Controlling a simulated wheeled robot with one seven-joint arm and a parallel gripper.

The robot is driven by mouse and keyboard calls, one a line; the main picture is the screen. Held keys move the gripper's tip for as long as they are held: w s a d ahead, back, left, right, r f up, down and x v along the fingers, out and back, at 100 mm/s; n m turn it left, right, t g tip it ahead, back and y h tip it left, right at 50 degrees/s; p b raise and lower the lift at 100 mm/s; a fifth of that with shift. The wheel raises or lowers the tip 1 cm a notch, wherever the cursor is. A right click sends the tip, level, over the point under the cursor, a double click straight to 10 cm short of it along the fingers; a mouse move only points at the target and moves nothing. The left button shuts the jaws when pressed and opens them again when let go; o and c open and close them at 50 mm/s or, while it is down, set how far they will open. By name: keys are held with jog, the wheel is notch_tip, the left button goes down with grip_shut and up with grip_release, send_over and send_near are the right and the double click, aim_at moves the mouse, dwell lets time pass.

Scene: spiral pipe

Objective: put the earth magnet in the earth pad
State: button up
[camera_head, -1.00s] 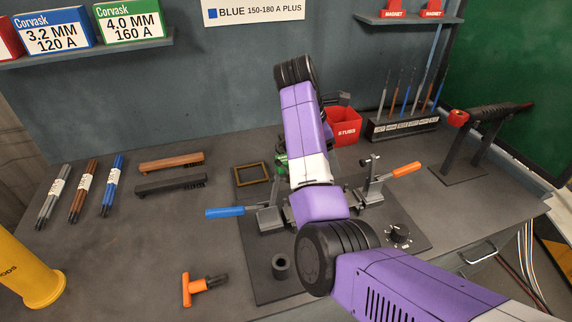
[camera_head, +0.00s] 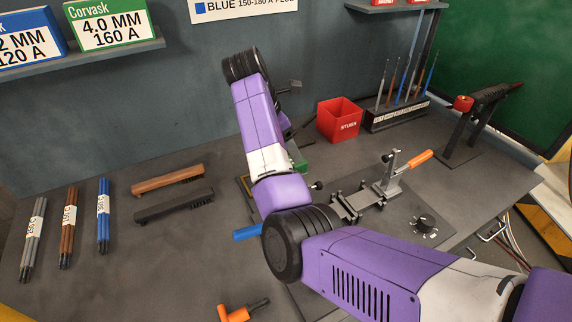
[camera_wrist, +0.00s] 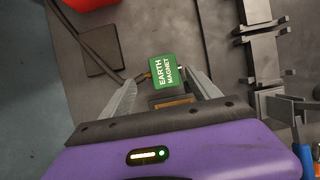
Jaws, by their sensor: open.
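The earth magnet (camera_wrist: 163,72) is a green block with white lettering in the wrist view, between the fingertips of my gripper (camera_wrist: 160,78). My gripper is open, with a finger on each side of it; I cannot tell whether either touches. A small green part of the magnet (camera_head: 299,162) shows beside my arm in the head view, where the gripper is largely hidden. A brass-edged square frame (camera_head: 244,184), possibly the earth pad, is mostly hidden behind my arm. A brownish piece (camera_wrist: 176,101) shows between the fingers near the palm.
A red STUBS bin (camera_head: 340,120) and a rod rack (camera_head: 398,114) stand at the back. A clamp fixture (camera_head: 375,195) with an orange handle stands right of my arm. A blue handle (camera_head: 247,233) and an orange tool (camera_head: 240,311) lie nearby. A cable (camera_wrist: 95,50) runs to the magnet.

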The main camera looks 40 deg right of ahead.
jog(key=shift+s+x, duration=0.2)
jog(key=shift+x, duration=1.55)
jog(key=shift+s+x, duration=0.2)
jog(key=shift+x, duration=1.55)
jog(key=shift+r, duration=0.15)
grip_shut()
